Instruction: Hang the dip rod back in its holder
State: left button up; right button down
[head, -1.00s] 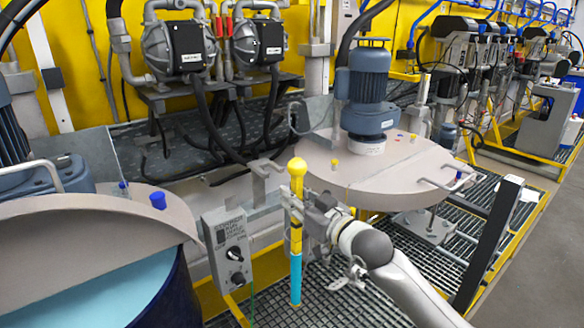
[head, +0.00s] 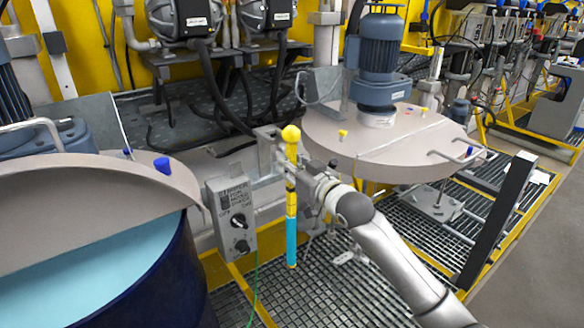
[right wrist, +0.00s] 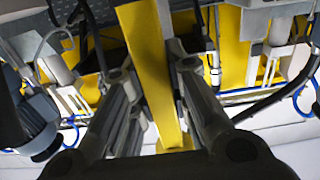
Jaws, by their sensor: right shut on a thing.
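The dip rod (head: 291,225) is upright, with a yellow knob on top, a yellow upper part with dark marks and a blue lower end. My right gripper (head: 294,185) is shut on its yellow part. In the right wrist view the yellow shaft (right wrist: 146,60) runs between the two fingers (right wrist: 152,75). The grey metal bracket (head: 266,138), which looks like the holder, is just left of and behind the knob. I cannot tell whether rod and bracket touch. The rod's lower end hangs over the grating. My left gripper is not in view.
A grey control box (head: 231,215) with black knobs stands left of the rod. An open drum (head: 175,275) with pale blue liquid is at the lower left. A lidded drum (head: 400,148) with a blue motor (head: 377,60) is behind my right arm. Grating (head: 330,285) lies below.

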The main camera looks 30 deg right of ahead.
aim_at(265, 147)
jog(key=shift+w+r, duration=0.1)
jog(key=shift+w, duration=0.1)
jog(key=shift+w+a, duration=0.1)
jog(key=shift+w, duration=0.2)
dwell(0.4)
jog(key=shift+w+a+p, duration=0.15)
jog(key=shift+w+p, duration=0.15)
jog(key=shift+w, duration=1)
jog(key=shift+w+a, duration=0.15)
jog(key=shift+w, duration=0.95)
jog(key=shift+w+a, duration=0.15)
jog(key=shift+w, duration=0.9)
jog(key=shift+f, duration=0.25)
